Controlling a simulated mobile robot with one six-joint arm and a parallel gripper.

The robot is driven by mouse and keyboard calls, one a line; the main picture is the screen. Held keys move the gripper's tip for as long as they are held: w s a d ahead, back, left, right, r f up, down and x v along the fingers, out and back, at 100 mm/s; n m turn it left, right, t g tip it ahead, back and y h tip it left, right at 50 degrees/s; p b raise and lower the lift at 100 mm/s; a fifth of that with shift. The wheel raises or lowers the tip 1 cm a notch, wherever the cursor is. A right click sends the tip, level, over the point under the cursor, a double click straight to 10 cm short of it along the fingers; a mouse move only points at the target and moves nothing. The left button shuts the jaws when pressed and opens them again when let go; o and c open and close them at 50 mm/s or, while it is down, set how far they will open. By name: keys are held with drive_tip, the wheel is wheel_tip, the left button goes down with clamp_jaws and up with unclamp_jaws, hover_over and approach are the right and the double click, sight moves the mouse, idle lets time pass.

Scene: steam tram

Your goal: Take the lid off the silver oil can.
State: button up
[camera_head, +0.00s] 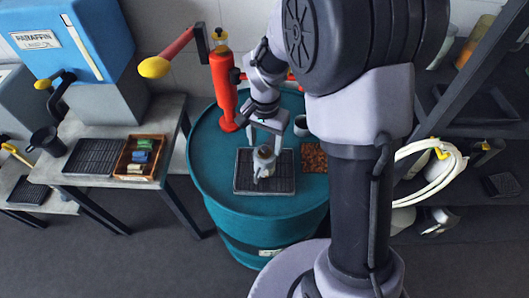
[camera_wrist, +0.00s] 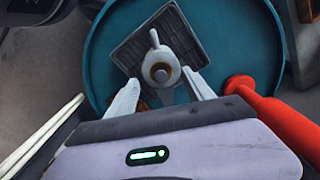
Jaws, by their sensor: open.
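The silver oil can (camera_head: 263,165) stands on a dark gridded tray (camera_head: 242,186) on top of the teal drum (camera_head: 212,165). In the wrist view the can (camera_wrist: 154,57) is seen from above, its spout pointing away from my gripper. Its round top has a brownish ring with a pale centre; I cannot tell exactly where the lid ends. My gripper (camera_head: 265,138) is open, pointing down close above the can. In the wrist view my gripper (camera_wrist: 161,78) has one finger on each side of the can's top, apparently without touching.
A red pump (camera_head: 223,92) stands on the drum left of my gripper; it also shows in the wrist view (camera_wrist: 278,118). A brown mat (camera_head: 314,158) and a dark cup (camera_head: 301,125) are right of the tray. A side table (camera_head: 83,181) stands left.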

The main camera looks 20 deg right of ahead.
sight(264, 152)
wheel_tip(264, 152, down, 2)
drive_tip(key=shift+w+a+f, duration=0.1)
drive_tip(key=shift+f, duration=0.15)
drive_tip(key=shift+r, duration=0.1)
clamp_jaws()
